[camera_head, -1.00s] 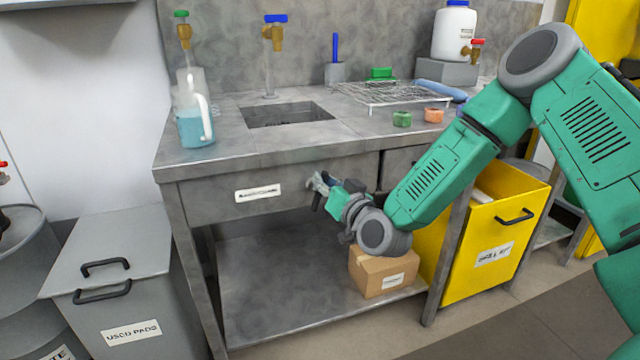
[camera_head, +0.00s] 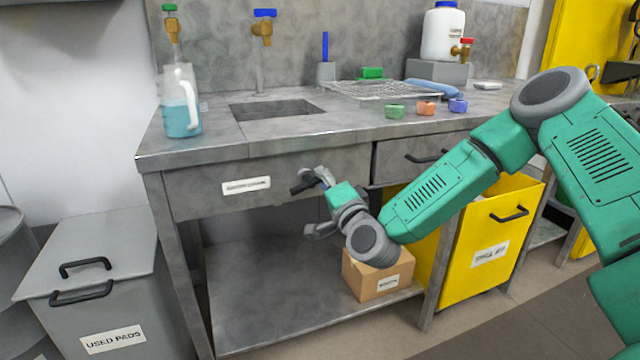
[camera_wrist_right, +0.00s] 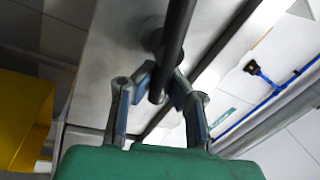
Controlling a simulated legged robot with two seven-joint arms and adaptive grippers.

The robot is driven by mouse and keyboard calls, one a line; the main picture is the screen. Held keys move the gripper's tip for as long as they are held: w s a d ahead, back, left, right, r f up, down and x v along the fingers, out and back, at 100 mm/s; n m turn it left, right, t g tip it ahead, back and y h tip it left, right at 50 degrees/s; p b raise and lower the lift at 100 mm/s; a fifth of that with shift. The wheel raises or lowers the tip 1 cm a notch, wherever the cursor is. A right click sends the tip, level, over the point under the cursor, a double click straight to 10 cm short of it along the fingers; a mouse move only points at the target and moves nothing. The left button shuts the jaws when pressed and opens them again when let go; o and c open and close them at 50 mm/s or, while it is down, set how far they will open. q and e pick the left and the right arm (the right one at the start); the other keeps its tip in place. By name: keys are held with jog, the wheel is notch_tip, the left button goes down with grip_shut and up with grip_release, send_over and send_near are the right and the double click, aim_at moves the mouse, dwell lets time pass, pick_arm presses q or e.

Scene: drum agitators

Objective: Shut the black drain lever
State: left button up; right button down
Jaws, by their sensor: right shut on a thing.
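The black drain lever (camera_head: 301,186) is on the front panel of the steel sink bench, right of a white label. It points left and slightly down in the head view. My right gripper (camera_head: 322,176) is at the lever's right part, with its fingers shut on it. In the right wrist view the lever is a black rod (camera_wrist_right: 174,45) running between the fingers of my right gripper (camera_wrist_right: 162,88). The gripper hides part of the lever and its pivot. My left gripper is not in view.
The bench (camera_head: 290,142) has a sink basin, a jug (camera_head: 180,115) and coloured blocks on top. A cardboard box (camera_head: 378,276) stands on the lower shelf beneath my right wrist. A yellow bin (camera_head: 480,238) stands at the right and a grey bin (camera_head: 95,260) at the left.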

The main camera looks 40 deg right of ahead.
jog(key=shift+s+d+f+m+h+b, duration=0.15)
jog(key=shift+f+m+b, duration=0.2)
jog(key=shift+m, duration=0.4)
jog(key=shift+w+a+f+m+h+b, duration=0.1)
jog(key=shift+f+m+b, duration=0.25)
jog(key=shift+m, duration=0.35)
jog(key=shift+s+d+f+m+h+b, duration=0.15)
jog(key=shift+f+m+b, duration=0.2)
jog(key=shift+m, duration=0.4)
jog(key=shift+a+r, duration=0.1)
jog(key=shift+a, duration=0.05)
jog(key=c, duration=1.5)
grip_release()
jog(key=shift+r, duration=0.15)
jog(key=v, duration=1.1)
jog(key=shift+s, duration=0.4)
